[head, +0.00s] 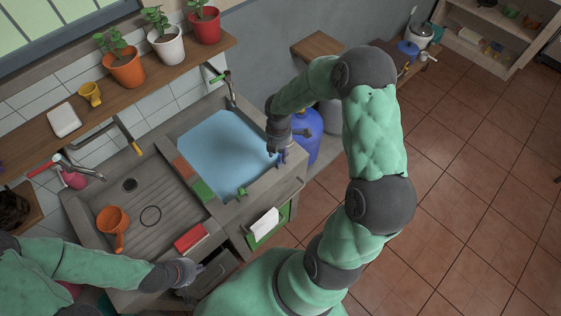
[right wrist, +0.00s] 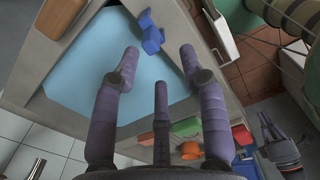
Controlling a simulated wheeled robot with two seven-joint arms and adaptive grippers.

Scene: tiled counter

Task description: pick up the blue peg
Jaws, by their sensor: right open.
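The blue peg (right wrist: 150,34) lies on the front rim of the sink in the right wrist view, just beyond and between my right fingers. My right gripper (head: 282,158) is over the right end of the sink in the head view. In the right wrist view its purple fingers (right wrist: 158,62) are spread wide, with nothing between them. In the head view the peg is hard to tell from the fingers. My left gripper (head: 190,272) is at the front edge of the counter, by the red box; its opening is unclear.
A green block (head: 202,190), a red box (head: 190,238) and an orange pot (head: 113,220) are on the left. A towel (head: 264,223) hangs in front. A tap (head: 231,90) stands behind.

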